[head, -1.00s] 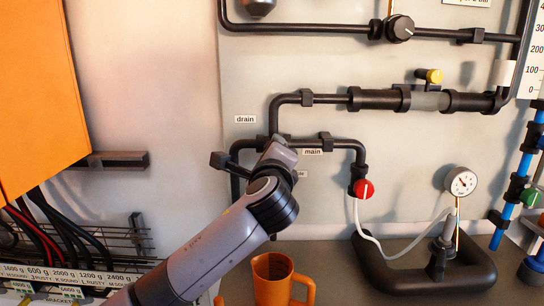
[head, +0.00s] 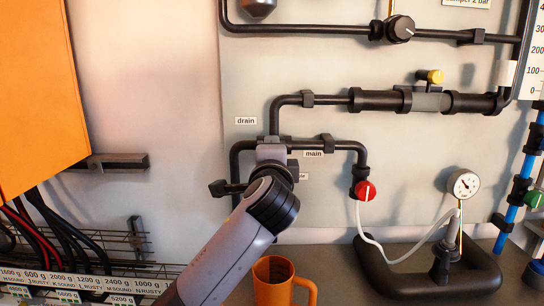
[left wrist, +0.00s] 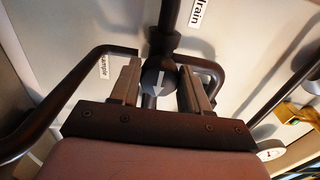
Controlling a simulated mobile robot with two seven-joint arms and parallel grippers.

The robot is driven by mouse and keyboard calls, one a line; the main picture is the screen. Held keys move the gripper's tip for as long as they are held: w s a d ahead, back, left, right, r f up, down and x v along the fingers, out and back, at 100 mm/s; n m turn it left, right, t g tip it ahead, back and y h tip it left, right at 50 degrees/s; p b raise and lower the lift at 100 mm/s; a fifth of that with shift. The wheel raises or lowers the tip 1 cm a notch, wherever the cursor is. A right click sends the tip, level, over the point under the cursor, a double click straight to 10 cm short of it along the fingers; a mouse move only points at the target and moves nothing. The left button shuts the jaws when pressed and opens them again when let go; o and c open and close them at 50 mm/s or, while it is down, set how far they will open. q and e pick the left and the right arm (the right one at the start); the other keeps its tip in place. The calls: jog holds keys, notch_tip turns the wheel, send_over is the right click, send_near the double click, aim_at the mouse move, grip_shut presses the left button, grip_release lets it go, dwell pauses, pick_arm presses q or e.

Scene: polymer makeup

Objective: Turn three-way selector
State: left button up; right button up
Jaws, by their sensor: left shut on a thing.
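The three-way selector is a dark round knob (left wrist: 159,82) with a white pointer mark, seen in the left wrist view at a pipe junction. My left gripper (left wrist: 161,88) has one finger on each side of the knob and is shut on it. In the head view my left gripper (head: 271,153) covers the selector. The drain label (head: 246,121) is above left of it and the main label (head: 313,154) is to its right. The sample label (left wrist: 103,66) shows in the left wrist view. My right gripper is not in view.
Black pipes (head: 325,99) run across the wall panel around the gripper. A red valve (head: 365,190) with a white hose and a pressure gauge (head: 463,184) are to the right. An orange jug (head: 272,283) stands below the arm. An orange cabinet (head: 40,95) is at the left.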

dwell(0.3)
pick_arm(q)
jog(key=o, duration=1)
jog(key=shift+s, duration=0.15)
jog(key=shift+s+b, duration=0.65)
jog(key=shift+s, duration=2.8)
